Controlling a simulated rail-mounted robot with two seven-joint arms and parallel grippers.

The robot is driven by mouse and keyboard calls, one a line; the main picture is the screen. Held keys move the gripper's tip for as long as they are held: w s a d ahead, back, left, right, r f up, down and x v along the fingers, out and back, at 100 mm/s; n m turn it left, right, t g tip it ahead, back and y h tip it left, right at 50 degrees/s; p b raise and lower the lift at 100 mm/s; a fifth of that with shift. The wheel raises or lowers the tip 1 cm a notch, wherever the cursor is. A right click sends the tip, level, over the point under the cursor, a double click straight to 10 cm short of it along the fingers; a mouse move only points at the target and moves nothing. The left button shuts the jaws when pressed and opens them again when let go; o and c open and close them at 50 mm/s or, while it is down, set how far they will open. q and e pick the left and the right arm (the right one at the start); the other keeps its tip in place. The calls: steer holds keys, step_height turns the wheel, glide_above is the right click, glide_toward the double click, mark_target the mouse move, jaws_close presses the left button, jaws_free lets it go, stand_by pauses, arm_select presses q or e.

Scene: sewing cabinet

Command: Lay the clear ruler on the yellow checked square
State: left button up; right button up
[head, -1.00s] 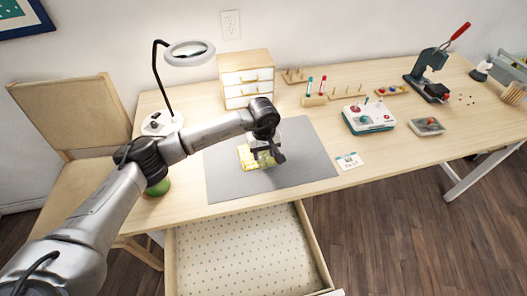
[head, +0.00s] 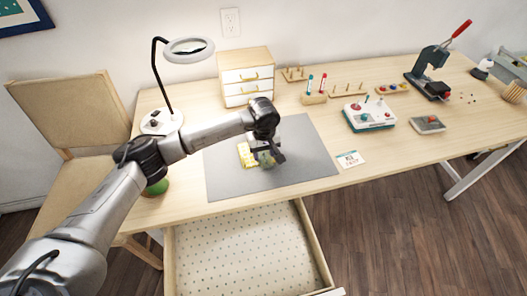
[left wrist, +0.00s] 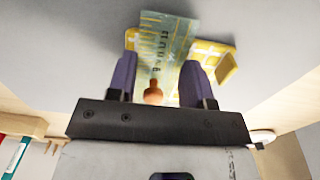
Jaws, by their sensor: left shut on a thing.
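The yellow checked square (head: 245,154) lies on the grey mat under my left gripper; it also shows in the left wrist view (left wrist: 221,50). The clear ruler (left wrist: 166,38) is a greenish see-through strip with dark marks, tilted in the picture and overlapping the checked square. My left gripper (left wrist: 158,72), with two purple fingers, is shut on the ruler; an orange-brown knob (left wrist: 153,93) shows between the fingers. In the head view my left gripper (head: 273,153) hides part of the square and ruler. I cannot tell whether the ruler touches the cloth. My right gripper is out of view.
The grey mat (head: 225,180) is otherwise clear around the square. A small white drawer cabinet (head: 247,82) and a magnifier lamp (head: 188,50) stand behind. A paper card (head: 350,159) lies right of the mat. An open, empty-looking drawer (head: 240,250) juts out in front.

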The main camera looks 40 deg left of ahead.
arm_select(q)
steer(key=shift+f, duration=0.15)
stand_by(0.4)
steer(key=o, duration=1)
steer(key=shift+r, duration=0.5)
step_height(320, 180, up, 13)
steer(key=p, duration=0.3)
steer(key=shift+f+p, duration=0.1)
steer(key=shift+p, duration=0.2)
